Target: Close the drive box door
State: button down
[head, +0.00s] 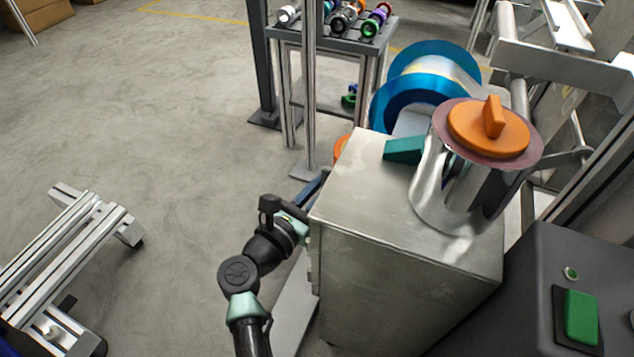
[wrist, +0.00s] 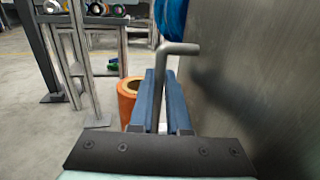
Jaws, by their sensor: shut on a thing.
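The drive box (head: 400,285) is the grey metal cabinet at the centre right of the head view. A plain grey metal face (wrist: 255,75) fills the right of the wrist view; I cannot tell whether it is the door or the box side. My gripper (wrist: 163,76) has its blue fingers shut on a grey L-shaped handle (wrist: 178,48), whose bent end rises above them. In the head view my gripper (head: 314,187) is at the box's left side, partly hidden by the wrist. The door's angle does not show clearly.
A chrome cylinder with an orange knob (head: 488,130) stands on the box. Behind are a blue reel (head: 400,95) and a rack (head: 330,45) of small rolls. An orange roll (wrist: 128,98) stands beyond the fingers. A metal frame (head: 75,250) lies left; floor between is clear.

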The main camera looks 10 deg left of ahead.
jog(key=shift+d, duration=0.2)
jog(key=c, duration=1.2)
grip_release()
jog(key=shift+o, duration=0.2)
jog(key=shift+a, duration=0.1)
